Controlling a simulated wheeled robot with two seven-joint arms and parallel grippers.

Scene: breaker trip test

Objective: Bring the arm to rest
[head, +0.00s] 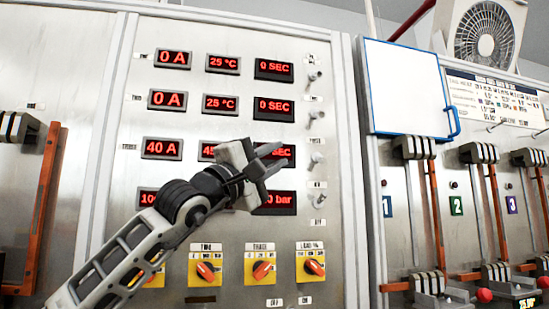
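My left arm (135,250) reaches in from the lower left, in front of the metal test panel (225,125). My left gripper (277,157) is raised before the display columns. Its two fingers point right with a gap between them, and nothing shows in it. It partly covers the lower displays, including the third-row right one and the bar display (285,200). I cannot tell whether it touches the panel. My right gripper is not in view.
Toggle switches (316,159) line the panel right of the gripper. Yellow-plated rotary knobs (262,269) sit below it. Further right are a blue-framed whiteboard (405,88), numbered breaker bays with orange bars (437,215), and a fan (485,35) on top.

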